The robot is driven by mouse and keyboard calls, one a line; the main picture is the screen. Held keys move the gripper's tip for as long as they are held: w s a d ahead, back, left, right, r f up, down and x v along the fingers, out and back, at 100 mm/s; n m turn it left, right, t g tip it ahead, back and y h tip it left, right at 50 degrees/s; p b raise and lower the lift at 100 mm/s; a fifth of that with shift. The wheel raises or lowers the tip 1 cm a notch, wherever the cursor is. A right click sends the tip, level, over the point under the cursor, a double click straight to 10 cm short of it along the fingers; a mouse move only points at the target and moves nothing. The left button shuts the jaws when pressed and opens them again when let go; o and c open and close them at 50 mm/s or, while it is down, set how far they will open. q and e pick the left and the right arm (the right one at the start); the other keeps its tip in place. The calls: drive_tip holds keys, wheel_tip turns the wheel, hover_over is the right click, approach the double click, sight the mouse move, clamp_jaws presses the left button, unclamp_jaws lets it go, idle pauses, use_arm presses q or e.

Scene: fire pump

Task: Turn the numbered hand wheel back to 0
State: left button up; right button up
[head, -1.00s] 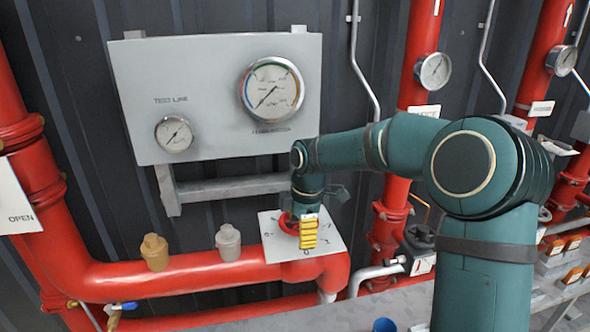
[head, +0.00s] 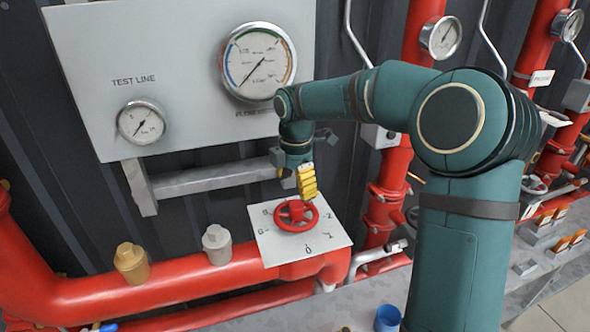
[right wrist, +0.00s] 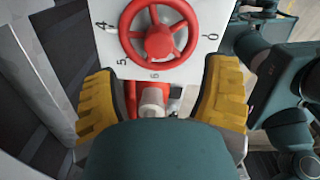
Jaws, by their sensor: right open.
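The red hand wheel (head: 296,215) lies on a white plate (head: 272,253) with numbers around it, on top of the red pipe. The 0 mark is at the plate's front edge in the head view. I cannot tell which number the wheel points to. My right gripper (head: 306,181), with yellow fingers, is just above the wheel's far right side, apart from it. In the right wrist view the wheel (right wrist: 158,38) is whole, beyond the fingers. The right gripper (right wrist: 160,78) is open and empty there. My left gripper is not in view.
A grey panel with a large gauge (head: 259,62) and a small gauge (head: 142,123) stands behind. A brass cap (head: 131,262) and a silver cap (head: 217,244) sit on the red pipe to the left. A blue cup (head: 387,318) is at the front.

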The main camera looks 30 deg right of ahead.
sight(295, 205)
wheel_tip(295, 205, down, 8)
drive_tip(key=shift+r+b, duration=0.25)
drive_tip(key=shift+b, duration=0.25)
clamp_jaws()
drive_tip(key=m, duration=0.6)
drive_tip(key=shift+a, duration=0.1)
drive_tip(key=shift+m+p, duration=0.3)
drive_tip(key=shift+m, duration=0.7)
